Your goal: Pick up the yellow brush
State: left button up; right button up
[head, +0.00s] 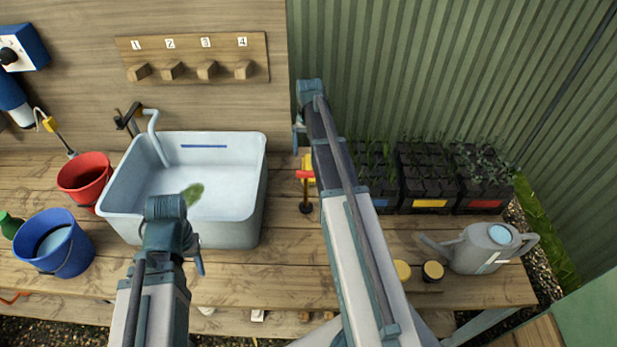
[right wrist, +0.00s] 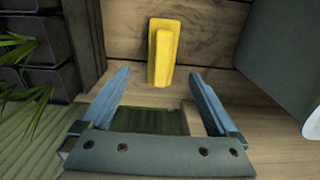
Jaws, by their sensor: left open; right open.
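The yellow brush (right wrist: 162,52) shows in the right wrist view as a narrow yellow block on a wider yellow base, against wooden boards. No bristles can be seen. In the head view a yellow patch (head: 309,164), probably the brush, is mostly hidden by my right arm. My right gripper (right wrist: 161,78) is open, its fingers pointing toward the brush, one to each side of its near end; I see no contact. In the head view the right gripper (head: 298,138) is mostly hidden by its own arm. My left gripper (head: 198,262) is over the bench in front of the sink, apart from the brush.
A grey sink (head: 252,205) with a green item (head: 193,194) stands left of the right arm. A red-topped stand (head: 305,190) is close by the arm. Plant trays (head: 430,190) and a watering can (head: 482,250) are right. Red (head: 84,178) and blue (head: 62,250) buckets stand left.

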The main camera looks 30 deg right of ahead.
aim_at(308, 162)
pick_arm(q)
jog(key=shift+f+b, duration=0.3)
jog(key=shift+f, duration=0.5)
pick_arm(e)
jog(key=shift+f, duration=0.8)
pick_arm(q)
notch_tip(308, 162, down, 5)
jog(key=b, duration=0.5)
jog(key=shift+f, duration=0.15)
pick_arm(e)
jog(key=f, duration=0.5)
jog(key=shift+a+f, duration=0.15)
jog(key=shift+a, duration=0.05)
jog(key=shift+c, duration=0.2)
grip_shut()
pick_arm(q)
jog(key=shift+r, duration=0.2)
pick_arm(e)
jog(key=shift+r, duration=0.25)
notch_tip(308, 162, up, 10)
jog(key=p, duration=1)
pick_arm(q)
notch_tip(308, 162, up, 10)
pick_arm(e)
jog(key=shift+f, duration=0.1)
